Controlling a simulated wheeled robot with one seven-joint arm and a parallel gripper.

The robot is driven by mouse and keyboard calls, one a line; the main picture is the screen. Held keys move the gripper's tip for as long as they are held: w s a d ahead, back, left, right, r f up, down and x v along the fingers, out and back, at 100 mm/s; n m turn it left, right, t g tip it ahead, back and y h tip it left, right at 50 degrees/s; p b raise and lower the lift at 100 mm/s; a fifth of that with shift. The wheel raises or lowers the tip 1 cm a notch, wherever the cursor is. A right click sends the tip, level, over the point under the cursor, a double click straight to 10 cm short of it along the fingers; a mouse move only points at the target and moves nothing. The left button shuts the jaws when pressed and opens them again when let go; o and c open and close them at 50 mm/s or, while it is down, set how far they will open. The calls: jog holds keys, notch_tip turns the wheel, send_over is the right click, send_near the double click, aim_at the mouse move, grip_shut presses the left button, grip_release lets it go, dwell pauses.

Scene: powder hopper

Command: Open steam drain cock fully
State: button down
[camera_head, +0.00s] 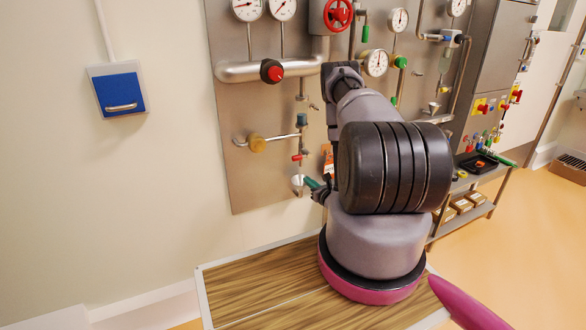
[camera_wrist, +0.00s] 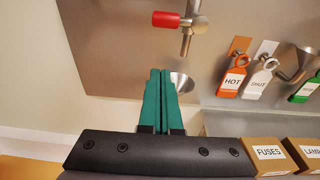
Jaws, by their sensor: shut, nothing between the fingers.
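A small cock with a red handle (camera_wrist: 166,19) sits on a thin vertical pipe (camera_wrist: 187,42) at the top of the wrist view. The handle points left, crosswise to the pipe. The red handle also shows in the head view (camera_head: 297,158), low on the steel panel. A metal funnel (camera_wrist: 182,82) is below the pipe end; my fingers partly hide it. My gripper (camera_wrist: 160,73) has green fingers, shut and empty, below the red handle and apart from it. In the head view its green fingertip (camera_head: 310,183) is just right of the funnel (camera_head: 297,180).
An orange HOT tag (camera_wrist: 233,79), a white SHUT tag (camera_wrist: 259,80) and a green tag (camera_wrist: 305,91) hang to the right. Boxes, one marked FUSES (camera_wrist: 268,153), stand at lower right.

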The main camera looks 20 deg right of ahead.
jog(key=w+r, duration=0.2)
jog(key=w, duration=0.6)
jog(key=shift+w+a+r, duration=0.15)
jog(key=shift+w+r, duration=0.05)
jog(key=shift+w, duration=0.2)
